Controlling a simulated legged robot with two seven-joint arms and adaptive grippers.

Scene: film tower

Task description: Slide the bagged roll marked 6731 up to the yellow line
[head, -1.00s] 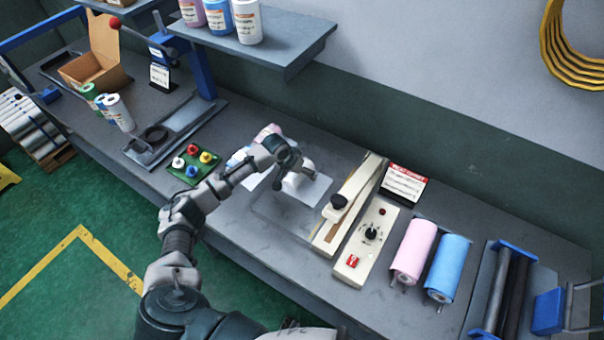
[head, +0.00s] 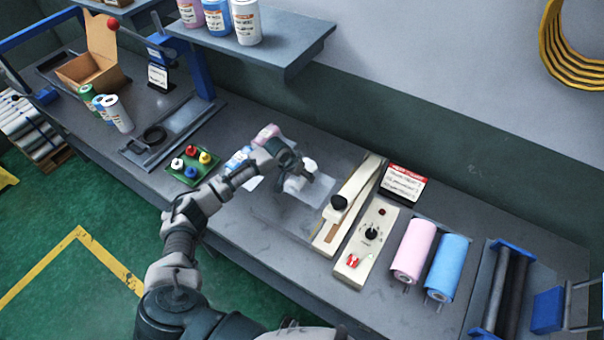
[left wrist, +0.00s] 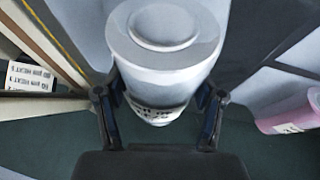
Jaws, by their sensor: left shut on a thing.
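My left gripper (head: 303,178) is shut on a white roll (head: 295,187), with a finger on each side of it. In the left wrist view the gripper (left wrist: 159,108) holds the roll (left wrist: 165,55), whose round end faces the camera. Dark print shows low on the roll, but I cannot read a number. A clear bag (head: 318,193) lies around or under the roll and reaches toward the cream bar sealer (head: 347,205). My right gripper is not in view.
A pink roll (head: 266,134) and a blue-marked roll (head: 238,160) lie left of the gripper. A green tray of knobs (head: 190,165) is farther left. The sealer's control box (head: 367,240), pink film (head: 414,250) and blue film (head: 447,266) stand to the right.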

